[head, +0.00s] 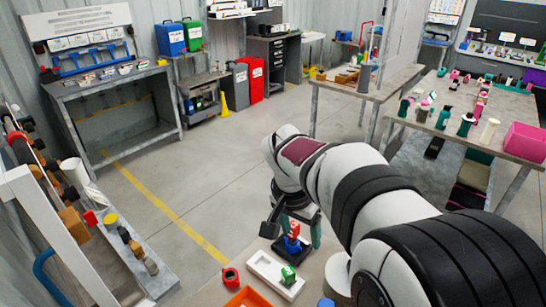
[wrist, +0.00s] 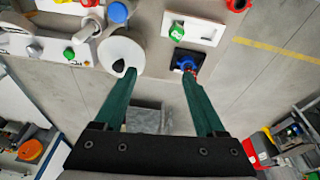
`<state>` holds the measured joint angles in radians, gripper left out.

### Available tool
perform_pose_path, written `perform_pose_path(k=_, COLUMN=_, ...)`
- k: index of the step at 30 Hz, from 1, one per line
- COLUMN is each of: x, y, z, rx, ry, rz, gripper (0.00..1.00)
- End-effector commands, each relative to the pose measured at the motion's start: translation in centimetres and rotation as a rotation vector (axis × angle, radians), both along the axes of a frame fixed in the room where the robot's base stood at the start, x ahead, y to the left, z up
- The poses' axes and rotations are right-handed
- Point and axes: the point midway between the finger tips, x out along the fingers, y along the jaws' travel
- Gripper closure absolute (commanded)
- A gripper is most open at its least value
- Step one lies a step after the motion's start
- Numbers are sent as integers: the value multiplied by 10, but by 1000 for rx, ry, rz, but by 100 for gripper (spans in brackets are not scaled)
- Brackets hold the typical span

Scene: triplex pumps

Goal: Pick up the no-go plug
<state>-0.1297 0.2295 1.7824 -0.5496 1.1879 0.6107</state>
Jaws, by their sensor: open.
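No part is clearly readable as the no-go plug. A small red piece (head: 293,228) with pale marking stands above a blue piece (head: 292,246) in the head view. A green marked block (head: 288,274) sits in a white tray (head: 264,268) in front of them. In the wrist view, the blue piece (wrist: 184,63) sits on a dark square base and the green block (wrist: 176,32) is in the white tray (wrist: 204,28). My gripper (wrist: 159,74) is open and empty. Its right fingertip appears close to the blue piece; contact cannot be told.
A red ring-shaped part (head: 230,277) and an orange bin (head: 247,298) are near the white tray. A white round piece (wrist: 121,52) with a dark knob lies by my left fingertip. A workbench with a pink bin (head: 525,141) stands right. Floor beyond is open.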

Motion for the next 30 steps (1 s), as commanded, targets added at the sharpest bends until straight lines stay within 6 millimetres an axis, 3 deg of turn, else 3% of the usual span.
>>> perform_pose_path(k=1, x=35, y=5, z=-13, rx=-28, ry=-28, rz=-18, gripper=28)
perform_pose_path(k=3, x=76, y=11, z=-27, rx=-62, ry=-81, rz=-46, gripper=28)
perform_pose_path(k=6, x=109, y=17, z=-41, rx=-84, ry=-130, rz=-71, gripper=28)
perform_pose_path(k=10, x=123, y=14, z=-61, rx=-90, ry=-145, rz=-81, gripper=28)
perform_pose_path(k=18, x=142, y=-6, z=-129, rx=-89, ry=-143, rz=-81, gripper=28)
perform_pose_path(k=23, x=147, y=-12, z=-147, rx=-89, ry=-144, rz=-82, gripper=28)
perform_pose_path(k=30, x=157, y=-23, z=-188, rx=-88, ry=-145, rz=-82, gripper=28)
